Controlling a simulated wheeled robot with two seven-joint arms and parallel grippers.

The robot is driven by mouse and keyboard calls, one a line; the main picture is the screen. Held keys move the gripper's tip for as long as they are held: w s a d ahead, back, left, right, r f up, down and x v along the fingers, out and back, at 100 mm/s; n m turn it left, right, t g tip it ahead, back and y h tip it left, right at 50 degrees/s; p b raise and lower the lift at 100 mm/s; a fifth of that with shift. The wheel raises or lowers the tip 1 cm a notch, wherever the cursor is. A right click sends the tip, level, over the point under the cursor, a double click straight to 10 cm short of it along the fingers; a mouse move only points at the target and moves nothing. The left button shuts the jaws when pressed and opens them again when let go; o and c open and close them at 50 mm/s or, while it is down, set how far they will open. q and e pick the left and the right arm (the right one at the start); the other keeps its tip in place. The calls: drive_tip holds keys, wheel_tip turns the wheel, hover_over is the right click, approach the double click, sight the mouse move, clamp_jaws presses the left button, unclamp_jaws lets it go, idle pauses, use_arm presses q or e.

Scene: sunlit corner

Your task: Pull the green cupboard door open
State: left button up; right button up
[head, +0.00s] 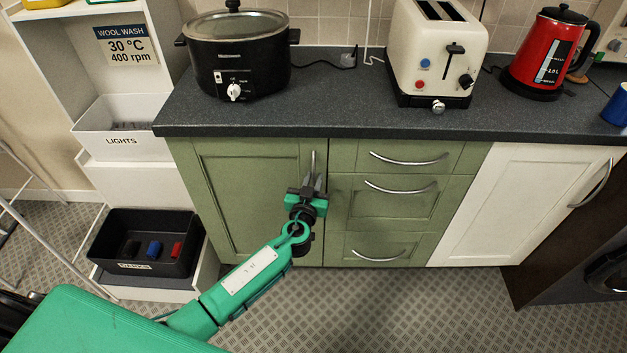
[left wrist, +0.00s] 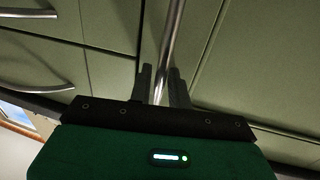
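The green cupboard door (head: 250,190) is at the left of the base units, under the worktop. It looks closed, flush with the cupboard front. Its upright metal handle (head: 313,163) is near the door's right edge. My left gripper (head: 311,183) is at the handle's lower part, its fingers partly hidden in the head view. In the left wrist view the handle bar (left wrist: 173,35) runs between the two dark fingers (left wrist: 161,82), one close on each side, and they look shut on it. My right gripper is in neither view.
Green drawers (head: 403,205) with bar handles are right of the door, then a white door (head: 540,200). The dark worktop (head: 330,118) overhangs above. A black crate (head: 150,213) stands at the lower left. The patterned floor (head: 400,310) before the cupboards is clear.

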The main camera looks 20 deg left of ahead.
use_arm(q)
clamp_jaws()
